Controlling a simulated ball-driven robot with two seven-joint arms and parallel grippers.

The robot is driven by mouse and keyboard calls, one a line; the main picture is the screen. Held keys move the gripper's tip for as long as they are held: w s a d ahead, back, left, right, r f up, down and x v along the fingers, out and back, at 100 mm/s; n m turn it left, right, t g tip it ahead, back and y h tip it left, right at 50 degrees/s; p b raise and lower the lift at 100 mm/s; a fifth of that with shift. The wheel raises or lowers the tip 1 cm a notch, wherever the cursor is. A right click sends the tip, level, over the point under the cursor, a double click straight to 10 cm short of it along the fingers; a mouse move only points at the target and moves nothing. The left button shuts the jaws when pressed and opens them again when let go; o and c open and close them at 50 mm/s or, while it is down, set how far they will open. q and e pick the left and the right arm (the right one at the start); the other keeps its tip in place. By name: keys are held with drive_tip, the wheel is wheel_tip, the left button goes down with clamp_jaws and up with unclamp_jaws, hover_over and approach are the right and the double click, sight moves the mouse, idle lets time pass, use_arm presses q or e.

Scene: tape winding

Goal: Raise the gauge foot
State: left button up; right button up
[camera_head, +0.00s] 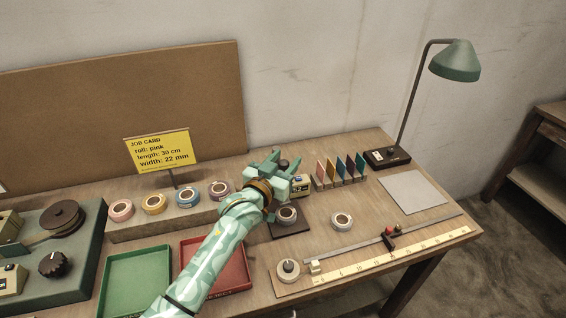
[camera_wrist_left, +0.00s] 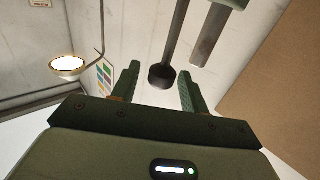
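The gauge stands behind my left gripper (camera_head: 279,164). Its small display (camera_head: 301,183) shows just to the right of the gripper. A dark round knob (camera_head: 284,164) shows between the fingers. In the left wrist view the knob (camera_wrist_left: 162,77) sits at the end of a dark rod, between the two open fingers (camera_wrist_left: 160,84), with gaps on both sides. A grey roll (camera_head: 287,214) rests on the gauge's dark base plate (camera_head: 291,234). The gauge foot is hidden by my gripper, so its height cannot be told. My right gripper is out of view.
Several tape rolls (camera_head: 154,204) line a wooden rack on the left. A green tray (camera_head: 138,280) and a red tray (camera_head: 232,270) lie in front. Another roll (camera_head: 342,221), colour swatches (camera_head: 341,170) and a ruler (camera_head: 400,254) are to the right. A lamp (camera_head: 455,62) stands behind.

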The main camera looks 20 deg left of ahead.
use_arm(q)
drive_tip(key=s+a+p, duration=0.3)
drive_tip(key=s, duration=1.3)
